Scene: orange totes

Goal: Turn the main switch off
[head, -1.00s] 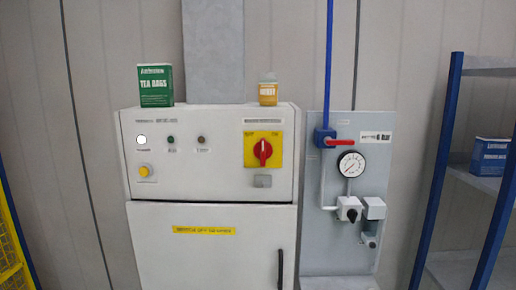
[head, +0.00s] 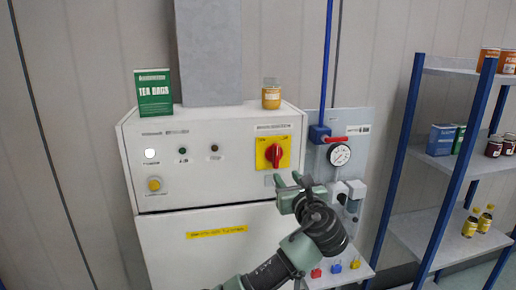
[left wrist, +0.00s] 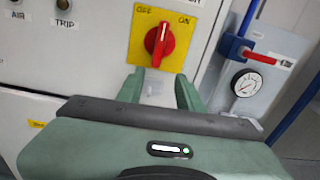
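The main switch (head: 274,154) is a red rotary knob on a yellow plate, at the right of the white cabinet's sloped panel. In the left wrist view the knob (left wrist: 159,41) stands close to upright, its top leaning slightly right. The plate (left wrist: 141,52) there reads OFF at upper left and ON at upper right. My left gripper (head: 291,180) is in front of the panel, just below and right of the knob. In the left wrist view its two fingers (left wrist: 159,90) are apart with nothing between them, below the knob and not touching it. My right gripper is not in view.
A green tea box (head: 153,92) and a small yellow-labelled jar (head: 271,97) stand on the cabinet top. A gauge (head: 339,154) and red-handled valve (head: 337,140) are on a grey board to the right. A blue-framed shelf (head: 455,165) with goods stands further right.

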